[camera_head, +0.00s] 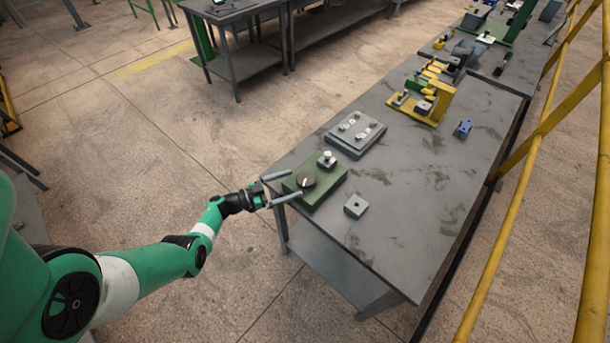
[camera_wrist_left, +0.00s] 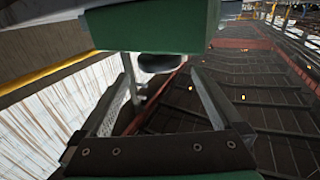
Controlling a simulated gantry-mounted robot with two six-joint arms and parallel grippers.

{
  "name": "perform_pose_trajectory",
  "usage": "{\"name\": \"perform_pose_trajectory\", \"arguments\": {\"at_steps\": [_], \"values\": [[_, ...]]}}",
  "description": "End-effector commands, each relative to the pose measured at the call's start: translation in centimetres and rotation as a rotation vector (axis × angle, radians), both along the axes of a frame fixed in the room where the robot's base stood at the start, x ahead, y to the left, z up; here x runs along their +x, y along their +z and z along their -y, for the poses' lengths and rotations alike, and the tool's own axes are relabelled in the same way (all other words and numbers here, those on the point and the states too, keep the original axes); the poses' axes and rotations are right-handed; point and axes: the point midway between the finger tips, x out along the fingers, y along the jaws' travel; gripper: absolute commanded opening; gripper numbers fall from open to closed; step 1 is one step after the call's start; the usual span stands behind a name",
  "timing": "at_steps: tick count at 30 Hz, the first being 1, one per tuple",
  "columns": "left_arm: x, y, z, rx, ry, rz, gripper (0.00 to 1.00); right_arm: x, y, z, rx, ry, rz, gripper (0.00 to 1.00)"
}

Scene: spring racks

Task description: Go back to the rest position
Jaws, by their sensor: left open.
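My left gripper (camera_head: 295,183) is open at the near left edge of the grey workbench (camera_head: 420,195). Its two fingers are spread beside a green block (camera_head: 325,188) that carries a dark round knob (camera_head: 306,180) and a small white-topped post (camera_head: 327,159). In the left wrist view the open gripper (camera_wrist_left: 161,76) has nothing between its fingers. A green body (camera_wrist_left: 150,28) and a dark round part (camera_wrist_left: 160,62) show just beyond the fingertips. Whether the fingers touch the green block cannot be told. My right gripper is not in view.
A grey plate with several pegs (camera_head: 355,132), a small grey block (camera_head: 355,206), a yellow fixture (camera_head: 425,103) and a blue part (camera_head: 463,129) stand on the bench. A yellow railing (camera_head: 525,160) runs along the right. The floor left of the bench is open.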

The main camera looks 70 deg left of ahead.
Motion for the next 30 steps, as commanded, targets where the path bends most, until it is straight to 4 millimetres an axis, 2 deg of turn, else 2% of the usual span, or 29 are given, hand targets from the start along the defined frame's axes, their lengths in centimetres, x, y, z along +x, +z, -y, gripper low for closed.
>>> {"name": "perform_pose_trajectory", "arguments": {"at_steps": [3,6,25,28,30], "values": [[-2.0,0.1,-0.2,0.000,0.003,0.000,1.00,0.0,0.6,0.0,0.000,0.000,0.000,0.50],[-2.8,0.0,-0.1,0.000,0.001,-0.001,1.00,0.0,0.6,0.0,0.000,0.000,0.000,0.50],[-2.8,0.2,-0.3,0.008,0.002,0.002,1.00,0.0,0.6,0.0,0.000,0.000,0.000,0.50],[-1.5,1.9,-1.5,0.071,0.029,0.025,1.00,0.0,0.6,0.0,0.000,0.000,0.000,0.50],[0.5,4.6,-3.1,0.157,0.070,0.065,1.00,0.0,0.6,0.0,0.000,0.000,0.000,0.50]]}}
